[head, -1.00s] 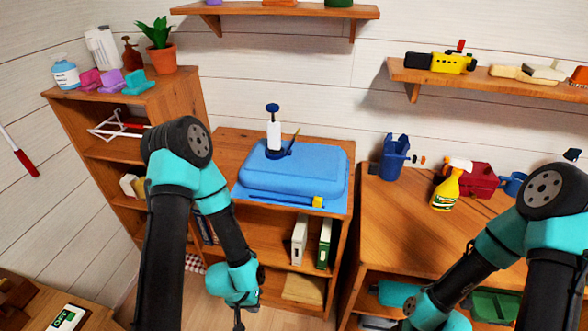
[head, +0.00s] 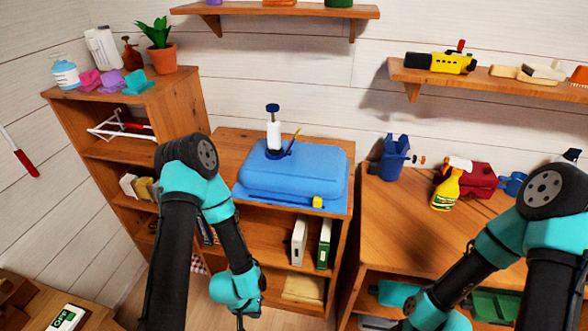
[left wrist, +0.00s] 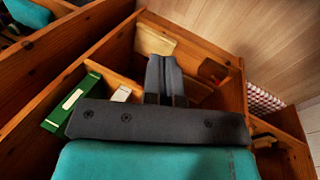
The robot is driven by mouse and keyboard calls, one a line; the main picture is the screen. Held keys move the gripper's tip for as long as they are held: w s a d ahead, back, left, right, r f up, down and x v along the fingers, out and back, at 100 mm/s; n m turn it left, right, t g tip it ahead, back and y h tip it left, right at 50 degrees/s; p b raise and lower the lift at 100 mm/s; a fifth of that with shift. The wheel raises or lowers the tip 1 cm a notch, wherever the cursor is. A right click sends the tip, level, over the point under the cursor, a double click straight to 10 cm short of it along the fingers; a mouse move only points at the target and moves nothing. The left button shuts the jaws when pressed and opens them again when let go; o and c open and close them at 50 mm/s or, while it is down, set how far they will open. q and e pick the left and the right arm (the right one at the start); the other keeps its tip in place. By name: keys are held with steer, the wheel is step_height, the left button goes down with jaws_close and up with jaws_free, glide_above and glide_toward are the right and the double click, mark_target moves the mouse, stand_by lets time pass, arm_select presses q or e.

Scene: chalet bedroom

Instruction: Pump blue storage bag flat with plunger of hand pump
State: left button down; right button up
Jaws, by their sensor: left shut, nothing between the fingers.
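The blue storage bag (head: 310,172) lies puffed up on top of the middle wooden cabinet. The hand pump (head: 273,136) stands upright at the bag's back left, with a white barrel and a dark blue plunger handle (head: 272,107) raised above it. A yellow piece (head: 317,201) sits at the bag's front right edge. My left gripper (head: 240,322) hangs low in front of the cabinet, well below and apart from the bag and pump. In the left wrist view its fingers (left wrist: 163,78) are shut and empty. My right gripper is out of view.
The cabinet shelf below holds upright binders (head: 299,240). A wooden desk at right carries a yellow spray bottle (head: 447,186) and a blue container (head: 393,157). A bookcase with a potted plant (head: 159,52) stands left. A wall shelf (head: 280,10) hangs above the pump.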

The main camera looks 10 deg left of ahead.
arm_select(q)
steer(key=shift+f, duration=1.5)
steer(key=shift+f, duration=0.15)
steer(key=shift+f, duration=1.15)
steer(key=shift+f, duration=1.2)
steer(key=shift+r, duration=2.35)
step_height(320, 180, up, 8)
